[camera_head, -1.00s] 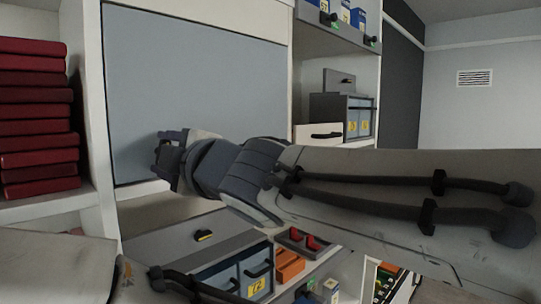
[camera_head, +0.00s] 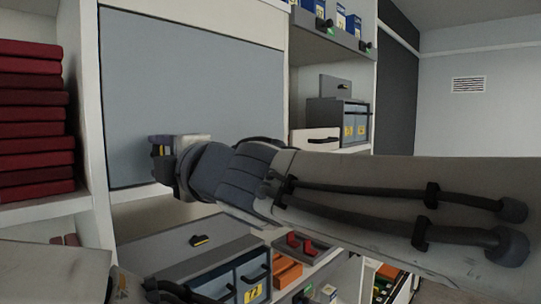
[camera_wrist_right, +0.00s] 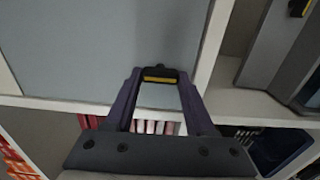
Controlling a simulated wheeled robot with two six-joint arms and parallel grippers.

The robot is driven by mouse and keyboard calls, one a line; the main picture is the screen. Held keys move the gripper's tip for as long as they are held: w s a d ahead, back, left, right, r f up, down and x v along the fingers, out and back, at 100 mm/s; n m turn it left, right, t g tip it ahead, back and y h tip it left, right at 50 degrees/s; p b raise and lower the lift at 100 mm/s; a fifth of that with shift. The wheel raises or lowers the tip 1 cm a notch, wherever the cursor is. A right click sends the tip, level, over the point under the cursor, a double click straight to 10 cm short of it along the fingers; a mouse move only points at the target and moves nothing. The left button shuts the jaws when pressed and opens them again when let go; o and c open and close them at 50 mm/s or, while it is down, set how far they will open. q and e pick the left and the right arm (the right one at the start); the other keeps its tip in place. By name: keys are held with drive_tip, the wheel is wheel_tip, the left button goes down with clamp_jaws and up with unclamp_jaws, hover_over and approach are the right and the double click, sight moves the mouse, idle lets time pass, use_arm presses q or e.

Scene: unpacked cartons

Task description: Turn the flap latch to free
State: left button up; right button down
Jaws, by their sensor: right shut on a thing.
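The flap (camera_head: 195,90) is a large blue-grey panel in a white frame, closed as far as I see; it also fills the upper left of the right wrist view (camera_wrist_right: 110,45). The flap latch (camera_wrist_right: 160,79) is a small black piece with a yellow bar at the flap's lower edge. My right gripper (camera_head: 160,152) reaches across from the right to the lower part of the flap. In the right wrist view my right gripper (camera_wrist_right: 160,74) has its fingertips closed on the latch from both sides. My left gripper is out of view; only part of my left arm shows.
Dark red stacked books (camera_head: 35,125) stand on the shelf to the left. Small drawers (camera_head: 340,120) stand right of the flap.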

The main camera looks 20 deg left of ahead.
drive_tip(key=shift+c, duration=1.2)
unclamp_jaws()
drive_tip(key=v, duration=1)
drive_tip(key=shift+s+d, duration=0.15)
drive_tip(key=shift+d, duration=0.05)
drive_tip(key=shift+f, duration=0.1)
